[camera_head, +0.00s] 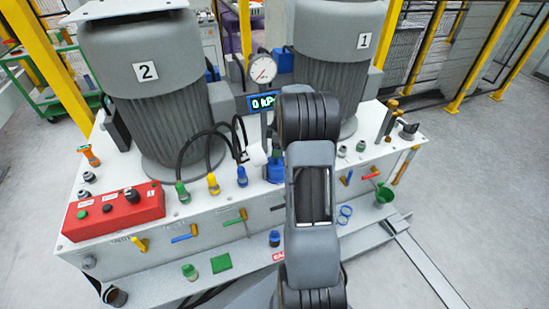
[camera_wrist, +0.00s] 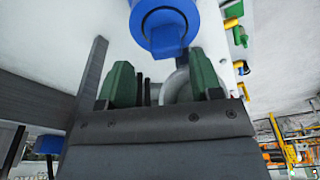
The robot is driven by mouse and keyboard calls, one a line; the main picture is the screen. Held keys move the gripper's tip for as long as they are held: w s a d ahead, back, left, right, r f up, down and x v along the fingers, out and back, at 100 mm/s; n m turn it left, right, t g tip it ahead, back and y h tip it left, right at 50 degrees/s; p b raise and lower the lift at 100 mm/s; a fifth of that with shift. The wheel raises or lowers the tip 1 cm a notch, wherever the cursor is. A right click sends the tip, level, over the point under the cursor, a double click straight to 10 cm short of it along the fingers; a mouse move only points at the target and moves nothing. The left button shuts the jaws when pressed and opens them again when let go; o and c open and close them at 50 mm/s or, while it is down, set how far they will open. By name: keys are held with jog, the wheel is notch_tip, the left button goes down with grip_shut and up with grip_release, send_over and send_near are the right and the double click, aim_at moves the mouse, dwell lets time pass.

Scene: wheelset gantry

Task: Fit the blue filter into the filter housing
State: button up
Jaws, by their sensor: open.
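In the wrist view, my gripper (camera_wrist: 162,80) is open, with its two green fingers apart and no object held between them. A blue cylinder with a square-looking blue end (camera_wrist: 166,28) is just beyond the fingertips, apart from them. I cannot tell whether it is the blue filter or part of the filter housing. A grey curved part (camera_wrist: 178,86) shows behind the fingers. In the head view, a blue part (camera_head: 275,173) stands on the white bench beneath the gauge, partly hidden by my arm.
Two grey motors (camera_head: 170,110) stand on the white bench. A gauge (camera_head: 262,68), hoses with coloured connectors (camera_head: 213,184) and a red control box (camera_head: 112,210) are near. The lower ledge holds a small blue cylinder (camera_head: 275,238), a green block (camera_head: 221,263) and blue rings (camera_head: 345,213).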

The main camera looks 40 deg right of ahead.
jog(key=s+a+r+m, duration=0.25)
jog(key=a+r, duration=0.45)
jog(key=r, duration=0.5)
jog(key=s+a+m+t+h, duration=0.1)
jog(key=s+a+m, duration=0.7)
jog(key=s+a, duration=0.9)
jog(key=shift+a+t, duration=0.3)
jog(key=shift+t, duration=0.6)
jog(key=shift+s, duration=0.15)
